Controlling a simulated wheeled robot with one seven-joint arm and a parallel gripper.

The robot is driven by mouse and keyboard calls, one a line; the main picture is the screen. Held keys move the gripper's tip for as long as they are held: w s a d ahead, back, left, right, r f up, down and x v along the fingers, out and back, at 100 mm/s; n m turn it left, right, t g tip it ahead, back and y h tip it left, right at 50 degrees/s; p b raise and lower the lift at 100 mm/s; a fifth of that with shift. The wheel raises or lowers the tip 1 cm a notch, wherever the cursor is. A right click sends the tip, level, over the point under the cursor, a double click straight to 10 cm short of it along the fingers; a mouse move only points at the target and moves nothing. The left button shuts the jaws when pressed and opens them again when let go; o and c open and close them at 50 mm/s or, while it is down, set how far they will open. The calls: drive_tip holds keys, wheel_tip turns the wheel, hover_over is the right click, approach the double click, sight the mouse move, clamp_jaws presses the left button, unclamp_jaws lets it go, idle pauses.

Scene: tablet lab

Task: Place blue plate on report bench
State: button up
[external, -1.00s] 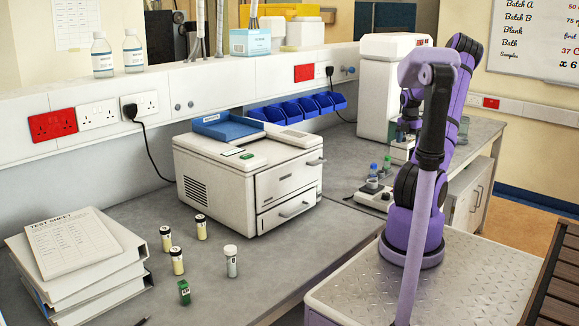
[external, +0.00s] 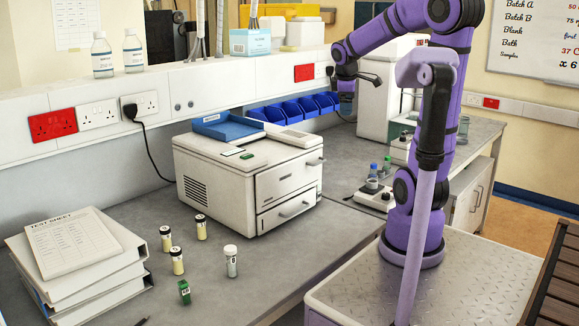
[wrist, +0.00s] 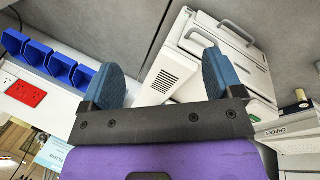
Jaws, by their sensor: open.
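In the external view, a blue, shallow, tray-like plate (external: 228,127) lies on the back left of the top of a white machine (external: 215,185). I take it as the blue plate; I cannot make it out in the wrist view. The grey bench (external: 130,205) under the machine carries binders with a test sheet, and may be the report bench. My gripper (external: 346,108) hangs in the air right of the machine, near the blue bins, away from the plate. In the wrist view my gripper (wrist: 165,75) has its two blue-padded fingers wide apart, with nothing between them.
A stack of white binders (external: 85,262) stands at the bench's left. Several small vials (external: 177,261) stand in front of the machine. Blue bins (external: 300,108) line the wall. Bare bench shows around the vials.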

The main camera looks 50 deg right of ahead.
drive_tip(key=s+a+r+m+t+y, duration=0.1)
drive_tip(key=s+a+m+t+y, duration=0.2)
drive_tip(key=s+a, duration=1)
drive_tip(key=s+m, duration=0.1)
drive_tip(key=m, duration=0.2)
drive_tip(key=shift+s+a+t, duration=0.2)
drive_tip(key=shift+a+t, duration=0.1)
